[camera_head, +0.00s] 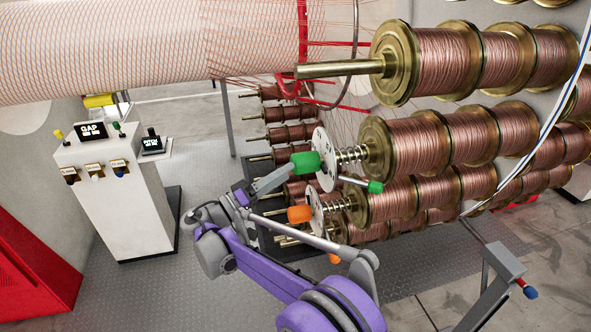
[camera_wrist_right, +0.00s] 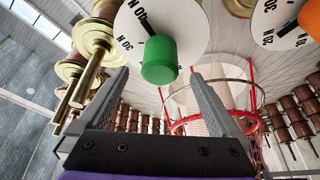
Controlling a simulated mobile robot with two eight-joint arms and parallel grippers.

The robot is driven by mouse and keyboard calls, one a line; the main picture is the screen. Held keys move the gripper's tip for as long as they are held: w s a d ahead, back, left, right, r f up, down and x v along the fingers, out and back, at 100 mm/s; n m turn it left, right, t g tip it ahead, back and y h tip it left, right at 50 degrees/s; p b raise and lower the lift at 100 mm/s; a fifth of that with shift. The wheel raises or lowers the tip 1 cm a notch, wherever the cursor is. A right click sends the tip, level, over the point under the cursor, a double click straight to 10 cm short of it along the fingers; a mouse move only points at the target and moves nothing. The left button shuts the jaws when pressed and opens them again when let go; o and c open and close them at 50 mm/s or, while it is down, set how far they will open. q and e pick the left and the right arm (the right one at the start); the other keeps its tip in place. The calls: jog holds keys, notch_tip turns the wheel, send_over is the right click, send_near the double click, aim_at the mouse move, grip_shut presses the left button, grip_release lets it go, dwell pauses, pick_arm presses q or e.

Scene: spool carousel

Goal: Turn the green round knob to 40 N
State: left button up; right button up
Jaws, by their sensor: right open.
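The green round knob (camera_head: 305,161) sits on a white dial disc (camera_head: 327,150) in front of a spring and a copper spool. In the right wrist view the knob (camera_wrist_right: 160,62) appears between and just beyond my fingertips. Its dial (camera_wrist_right: 185,25) carries black numbers in N, partly cut off, and a black mark above the knob; I cannot read the setting surely. My right gripper (camera_head: 280,187) is open and empty, just left of and below the knob in the head view; its fingers (camera_wrist_right: 160,78) show no clear contact with the knob. My left gripper is not in view.
An orange knob (camera_head: 300,214) on a second dial lies just below. A green-tipped lever (camera_head: 375,187) sticks out right of the green knob. Large copper spools (camera_head: 448,62) fill the right side. A white control cabinet (camera_head: 112,195) stands left, with open floor between.

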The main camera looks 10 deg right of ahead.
jog(key=v, duration=0.5)
dwell(0.4)
